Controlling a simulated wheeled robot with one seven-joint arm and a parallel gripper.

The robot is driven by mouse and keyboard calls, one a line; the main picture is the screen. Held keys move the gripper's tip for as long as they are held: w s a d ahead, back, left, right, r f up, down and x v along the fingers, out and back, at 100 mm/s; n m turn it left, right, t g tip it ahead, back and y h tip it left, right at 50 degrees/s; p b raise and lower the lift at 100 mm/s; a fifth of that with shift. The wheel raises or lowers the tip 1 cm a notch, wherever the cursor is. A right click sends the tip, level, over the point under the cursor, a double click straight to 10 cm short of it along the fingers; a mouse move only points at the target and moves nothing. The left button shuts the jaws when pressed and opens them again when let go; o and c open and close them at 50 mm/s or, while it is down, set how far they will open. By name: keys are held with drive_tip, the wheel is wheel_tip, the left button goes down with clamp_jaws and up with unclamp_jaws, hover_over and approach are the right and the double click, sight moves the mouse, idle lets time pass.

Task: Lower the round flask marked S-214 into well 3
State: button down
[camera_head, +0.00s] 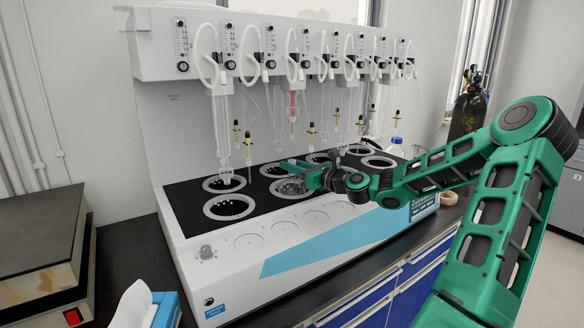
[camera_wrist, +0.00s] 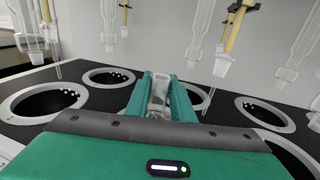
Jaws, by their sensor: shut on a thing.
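My gripper (camera_head: 296,168) is shut on the clear glass neck of a flask (camera_wrist: 158,92). In the wrist view the neck stands between the two green fingers of my gripper (camera_wrist: 161,98), and the front of my gripper hides the flask's body. In the head view the round glass body (camera_head: 291,187) shows below the fingers, at the second ring from the left in the front row. I cannot tell whether it rests in that well or hangs just above it. No S-214 mark or well number is readable.
An empty front-left well (camera_head: 229,207) and a back-left well (camera_head: 223,184) lie left of the flask. Glass tubes (camera_head: 223,135) and yellow-stemmed pieces (camera_head: 248,145) hang over the black deck. A blue-capped bottle (camera_head: 397,146) stands behind my arm.

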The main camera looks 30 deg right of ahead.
drive_tip(key=c, duration=1.5)
unclamp_jaws()
drive_tip(key=shift+o, duration=0.2)
drive_tip(key=v, duration=1)
drive_tip(key=shift+f, duration=0.1)
drive_tip(key=shift+s, duration=0.3)
